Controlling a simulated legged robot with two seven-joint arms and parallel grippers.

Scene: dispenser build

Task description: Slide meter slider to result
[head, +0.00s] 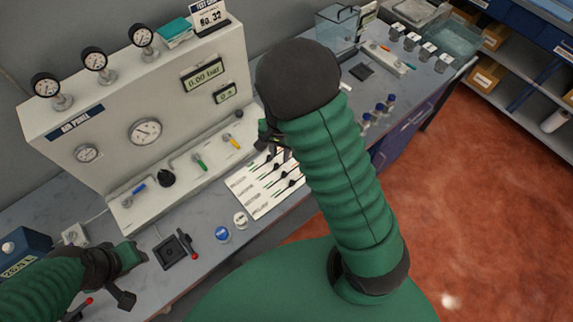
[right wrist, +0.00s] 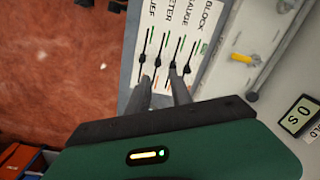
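A white slider panel (head: 262,190) lies on the bench front, partly behind my right arm. In the right wrist view, the panel (right wrist: 203,18) shows several labelled slots with black knobs. The meter slider (right wrist: 158,62) is a black knob near the gripper end of its slot, away from its label. My right gripper (right wrist: 160,77) is open, its fingertips apart on either side of the meter slider's line; contact is unclear. In the head view the right gripper (head: 271,138) is partly hidden at the panel's back edge. My left gripper (head: 122,283) is at the lower left; its fingers are unclear.
A gauge cabinet (head: 110,118) with a pressure display (head: 203,77) stands behind the panel. Yellow (head: 232,141) and green (head: 200,161) levers are close by. A black square fixture with a red handle (head: 175,248) and blue (head: 222,234) and white (head: 240,219) round pieces are to the left.

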